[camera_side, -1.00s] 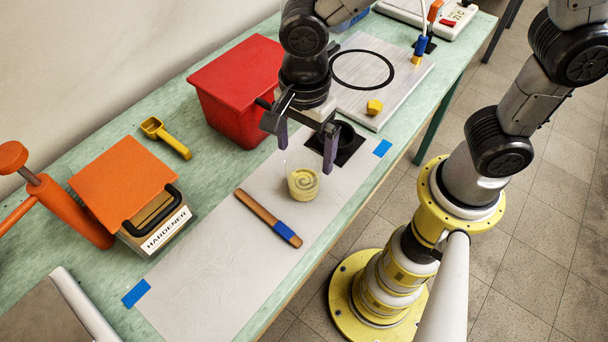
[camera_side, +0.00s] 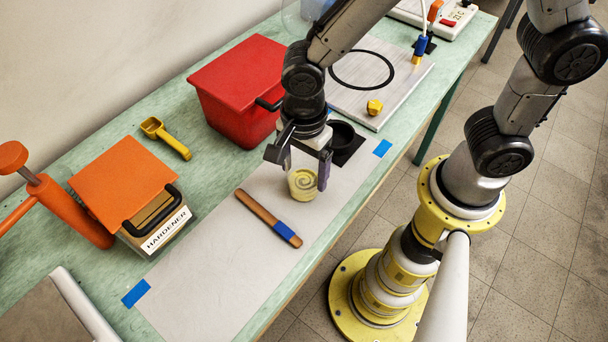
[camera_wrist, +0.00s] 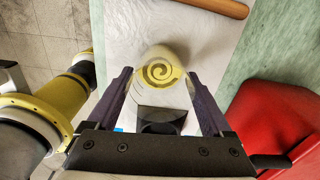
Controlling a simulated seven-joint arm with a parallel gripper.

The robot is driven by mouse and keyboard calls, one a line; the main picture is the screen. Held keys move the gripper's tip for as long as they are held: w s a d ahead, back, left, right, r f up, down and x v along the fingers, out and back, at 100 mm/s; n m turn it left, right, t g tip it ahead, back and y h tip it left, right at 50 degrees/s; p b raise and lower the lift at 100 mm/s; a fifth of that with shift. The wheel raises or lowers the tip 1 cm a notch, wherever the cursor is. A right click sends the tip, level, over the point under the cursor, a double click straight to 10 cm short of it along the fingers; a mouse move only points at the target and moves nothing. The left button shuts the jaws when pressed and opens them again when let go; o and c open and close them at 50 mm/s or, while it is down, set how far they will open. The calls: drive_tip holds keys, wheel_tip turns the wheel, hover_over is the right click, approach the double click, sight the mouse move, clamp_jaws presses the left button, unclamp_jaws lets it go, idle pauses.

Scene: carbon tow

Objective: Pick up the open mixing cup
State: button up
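The open mixing cup (camera_side: 303,182) is clear, with a pale yellow swirl inside, and stands upright on the pale sheet. It also shows in the wrist view (camera_wrist: 160,68), at the top middle between my fingertips. My gripper (camera_side: 304,170) points down over the cup, with its purple-padded fingers spread on either side of the cup's upper part. In the wrist view my gripper (camera_wrist: 160,75) is open, with a small gap visible beside the cup on the left. Whether the right finger touches the cup is hard to tell.
A wooden stick with a blue band (camera_side: 269,218) lies left of the cup. A black round item on a dark square (camera_side: 345,143) stands just behind. A red bin (camera_side: 240,92), a hardener box (camera_side: 140,195) and a yellow scoop (camera_side: 165,137) are farther left.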

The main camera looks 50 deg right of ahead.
drive_tip(key=c, duration=0.7)
drive_tip(key=shift+c, duration=0.4)
drive_tip(key=shift+r, duration=0.15)
